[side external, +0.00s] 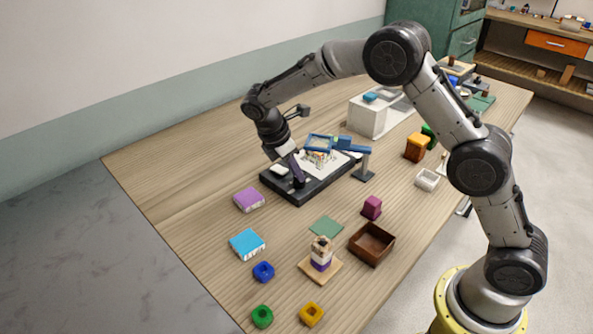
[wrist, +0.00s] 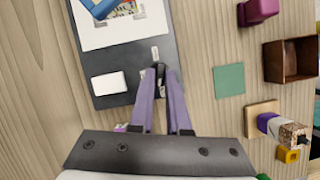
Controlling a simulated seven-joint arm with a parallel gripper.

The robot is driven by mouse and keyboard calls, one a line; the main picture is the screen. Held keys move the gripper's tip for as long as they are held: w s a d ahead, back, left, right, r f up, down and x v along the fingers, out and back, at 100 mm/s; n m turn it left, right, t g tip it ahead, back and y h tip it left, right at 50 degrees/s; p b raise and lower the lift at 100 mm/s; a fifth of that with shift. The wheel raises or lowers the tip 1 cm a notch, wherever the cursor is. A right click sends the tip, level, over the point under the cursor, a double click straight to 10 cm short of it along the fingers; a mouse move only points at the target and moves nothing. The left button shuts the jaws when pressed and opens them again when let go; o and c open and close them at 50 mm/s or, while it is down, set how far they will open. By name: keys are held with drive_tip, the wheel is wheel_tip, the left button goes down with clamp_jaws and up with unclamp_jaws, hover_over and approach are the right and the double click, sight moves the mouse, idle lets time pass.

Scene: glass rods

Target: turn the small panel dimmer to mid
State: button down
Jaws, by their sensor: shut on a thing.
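The small panel is a dark flat board (side external: 313,196) on the table, with a white sheet on it; its dark edge also shows in the wrist view (wrist: 126,54). The dimmer is a small black knob (wrist: 160,68) near the panel's corner, beside a small white label. My gripper (side external: 297,181) reaches down to that corner. In the wrist view its two purple fingers (wrist: 162,77) are shut on the dimmer knob, one on each side. The fingers hide part of the knob, and its exact setting cannot be read. In the side view the knob is hidden by the fingers.
A white block (wrist: 109,83) sits on the panel near the knob. A blue-framed magnifier (side external: 345,147) stands over the sheet. A purple box (side external: 249,200), a green square (side external: 326,227) and a brown tray (side external: 372,245) lie nearby. Bare table lies left of the panel.

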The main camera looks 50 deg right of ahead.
drive_tip(key=m, duration=0.2)
drive_tip(key=m+g, duration=0.1)
drive_tip(key=shift+w+d+m+y, duration=0.1)
drive_tip(key=shift+w+m+y, duration=0.1)
drive_tip(key=shift+m+y, duration=0.15)
drive_tip(key=m+g+y, duration=0.1)
drive_tip(key=m, duration=0.2)
drive_tip(key=shift+w+d+m, duration=0.1)
drive_tip(key=shift+m, duration=0.25)
drive_tip(key=m+g+y, duration=0.1)
drive_tip(key=m, duration=0.2)
drive_tip(key=shift+d+m, duration=0.15)
drive_tip(key=shift+m, duration=0.15)
drive_tip(key=shift+d+r+m+y, duration=0.15)
drive_tip(key=shift+m+y, duration=0.5)
drive_tip(key=shift+m, duration=1.05)
drive_tip(key=shift+w, duration=0.1)
drive_tip(key=c, duration=0.9)
unclamp_jaws()
